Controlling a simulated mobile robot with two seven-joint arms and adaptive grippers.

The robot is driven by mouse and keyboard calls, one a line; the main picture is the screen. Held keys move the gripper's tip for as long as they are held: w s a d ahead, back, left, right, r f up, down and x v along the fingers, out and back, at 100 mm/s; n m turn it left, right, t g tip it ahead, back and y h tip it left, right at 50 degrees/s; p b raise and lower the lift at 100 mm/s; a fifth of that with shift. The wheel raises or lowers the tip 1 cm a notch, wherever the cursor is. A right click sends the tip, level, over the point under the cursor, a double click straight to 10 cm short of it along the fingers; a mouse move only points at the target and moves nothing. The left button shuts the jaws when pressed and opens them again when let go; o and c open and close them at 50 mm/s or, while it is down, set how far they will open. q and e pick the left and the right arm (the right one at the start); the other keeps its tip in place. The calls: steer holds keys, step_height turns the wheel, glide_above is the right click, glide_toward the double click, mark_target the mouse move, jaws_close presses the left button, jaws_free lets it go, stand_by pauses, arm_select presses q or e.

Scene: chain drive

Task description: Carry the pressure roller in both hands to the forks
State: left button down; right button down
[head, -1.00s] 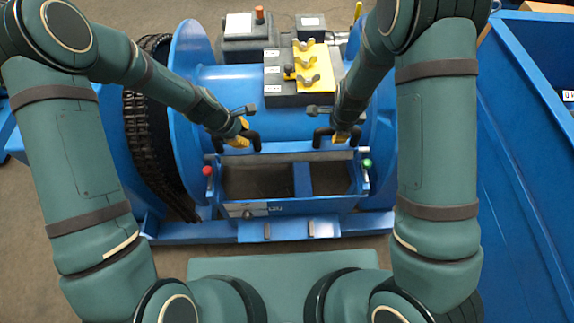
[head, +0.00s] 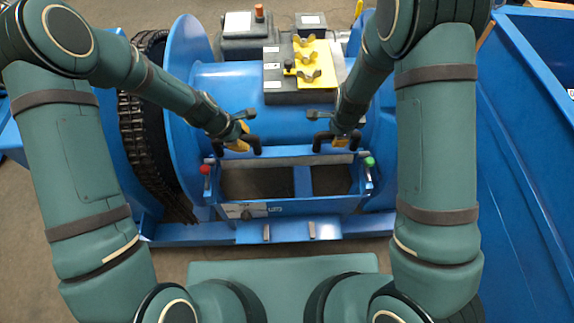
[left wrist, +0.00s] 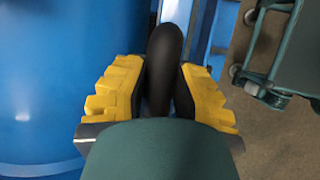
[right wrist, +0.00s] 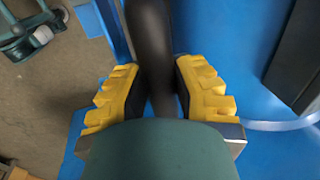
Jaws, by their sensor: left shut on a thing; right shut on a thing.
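My left gripper (head: 246,143) is shut on a black bent handle (head: 257,146) in front of the large blue drum (head: 235,110). In the left wrist view, the left gripper's yellow pads (left wrist: 160,95) sit on both sides of the black bar (left wrist: 163,60). My right gripper (head: 340,139) is shut on a matching black handle (head: 319,143). The right wrist view shows that bar (right wrist: 150,45) between its pads (right wrist: 155,95). I cannot clearly tell the pressure roller or the forks from the blue machine. The gripping points are partly hidden in the head view.
A blue frame (head: 292,207) with two dark openings lies below the grippers, with a red knob (head: 205,169) and a green knob (head: 369,161). A black chain (head: 140,125) runs at left. A blue bin wall (head: 515,150) stands close on the right.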

arm_select(q)
steer(key=shift+f+b, duration=0.3)
arm_select(e)
steer(key=shift+f, duration=0.35)
arm_select(q)
steer(key=c, duration=0.9)
jaws_free()
arm_select(e)
steer(key=c, duration=0.9)
jaws_free()
steer(key=shift+o, duration=0.2)
steer(key=shift+s+r, duration=0.1)
steer(key=shift+r, duration=0.4)
arm_select(q)
steer(key=v, duration=1.2)
arm_select(e)
step_height(320, 180, up, 11)
steer(key=s, duration=0.2)
steer(key=shift+s, duration=0.15)
steer(key=shift+f, duration=0.1)
